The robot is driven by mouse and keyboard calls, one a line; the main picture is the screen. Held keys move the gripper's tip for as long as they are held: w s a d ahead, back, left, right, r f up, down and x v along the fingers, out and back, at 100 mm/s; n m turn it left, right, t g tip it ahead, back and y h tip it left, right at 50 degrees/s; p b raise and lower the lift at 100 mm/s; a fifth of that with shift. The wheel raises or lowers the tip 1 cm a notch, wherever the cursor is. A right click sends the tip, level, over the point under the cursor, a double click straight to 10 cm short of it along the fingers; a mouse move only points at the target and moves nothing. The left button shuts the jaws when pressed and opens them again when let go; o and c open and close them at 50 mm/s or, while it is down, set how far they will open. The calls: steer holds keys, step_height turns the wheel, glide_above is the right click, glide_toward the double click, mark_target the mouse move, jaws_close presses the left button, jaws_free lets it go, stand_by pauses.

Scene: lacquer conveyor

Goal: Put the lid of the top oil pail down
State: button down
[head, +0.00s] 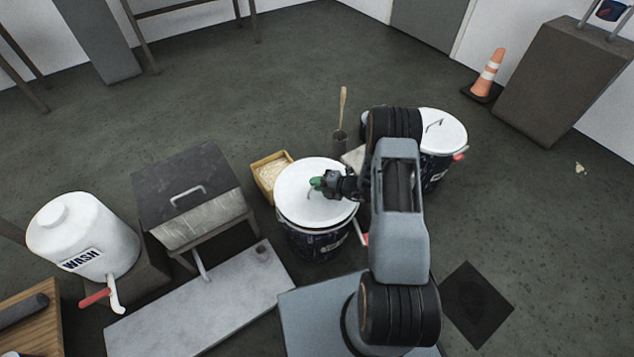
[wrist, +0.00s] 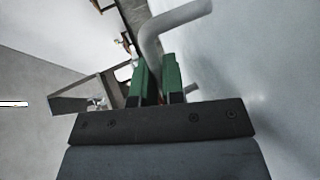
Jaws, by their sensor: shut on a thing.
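A dark pail (head: 312,242) with a printed band stands in the middle of the head view. Its round white lid (head: 300,205) covers its top; I cannot tell whether there is a gap at the rim. My gripper (head: 317,184) reaches in from the right, its green fingers shut on the lid's handle. In the wrist view, the bent grey handle (wrist: 152,42) rises at the fingers (wrist: 158,78), with the pale lid surface (wrist: 255,70) at right. A second dark pail (head: 433,175) with a white lid (head: 448,128) stands behind my arm, partly hidden.
Left of the middle pail are a tray of pale material (head: 257,172), a dark-lidded box (head: 187,170), a low grey slab (head: 200,310) and a white WASH tank (head: 80,225). A cone (head: 487,75) and grey cabinet (head: 560,80) stand far right. Open floor lies behind.

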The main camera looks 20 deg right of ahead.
mark_target(351, 201)
steer(key=shift+f, duration=0.5)
steer(key=shift+f+b, duration=0.5)
steer(key=shift+b, duration=0.1)
steer(key=c, duration=1.1)
jaws_free()
